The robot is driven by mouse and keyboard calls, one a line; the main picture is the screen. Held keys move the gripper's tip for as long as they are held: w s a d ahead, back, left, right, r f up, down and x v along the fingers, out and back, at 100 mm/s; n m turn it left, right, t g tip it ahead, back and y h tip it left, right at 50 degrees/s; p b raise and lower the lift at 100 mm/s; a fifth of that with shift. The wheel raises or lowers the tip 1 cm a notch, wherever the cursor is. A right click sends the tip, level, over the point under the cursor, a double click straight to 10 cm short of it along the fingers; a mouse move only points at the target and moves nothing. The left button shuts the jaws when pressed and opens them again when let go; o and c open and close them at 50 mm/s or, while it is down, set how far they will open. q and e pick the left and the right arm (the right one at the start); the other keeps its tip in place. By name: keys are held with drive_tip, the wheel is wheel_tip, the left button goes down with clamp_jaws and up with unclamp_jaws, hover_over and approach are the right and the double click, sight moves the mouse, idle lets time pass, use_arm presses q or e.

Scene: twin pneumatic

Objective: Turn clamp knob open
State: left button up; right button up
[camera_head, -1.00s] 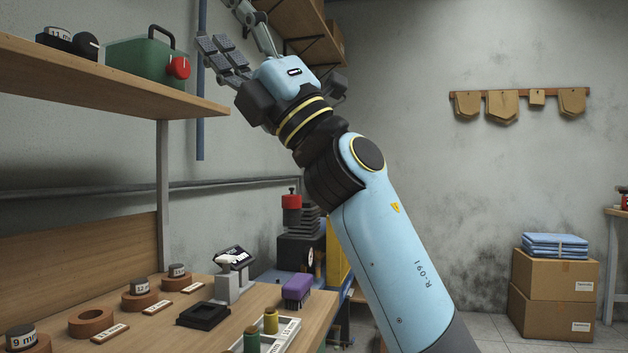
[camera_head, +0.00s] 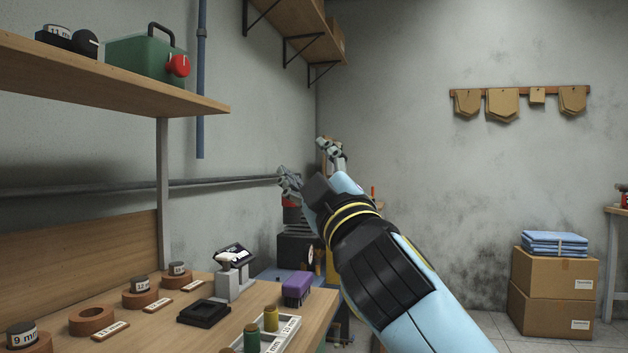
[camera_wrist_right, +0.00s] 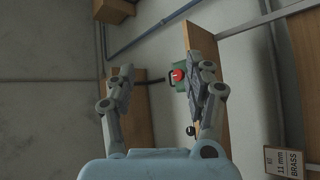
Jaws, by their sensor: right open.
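A black block with a round black knob (camera_head: 86,43) and a piece marked 11 mm (camera_head: 60,31) sits on the upper left shelf. Beside it stands a green box (camera_head: 142,60) with a handle and a red knob (camera_head: 179,66). Which knob is the clamp's, I cannot tell for sure. My right gripper (camera_head: 309,165) is open and empty, well to the right of and below the shelf, fingers apart. In the right wrist view the red knob (camera_wrist_right: 178,76) shows between the open fingers, at a distance, and a small black knob (camera_wrist_right: 190,131) shows below it.
The shelf (camera_head: 100,88) sticks out over the bench (camera_head: 262,292), which carries labelled rings, a grey stand (camera_head: 234,281), a purple brush (camera_head: 297,287) and a tray with spools (camera_head: 262,337). A pipe (camera_head: 200,110) runs down the wall. Cardboard boxes (camera_head: 551,297) stand at the right.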

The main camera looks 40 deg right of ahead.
drive_tip(key=shift+d+f+m+g, duration=0.2)
drive_tip(key=shift+f+m+g, duration=0.05)
drive_tip(key=shift+f, duration=0.25)
drive_tip(key=shift+d+f+m+g, duration=0.15)
drive_tip(key=shift+f+m+g, duration=0.1)
drive_tip(key=shift+f, duration=0.25)
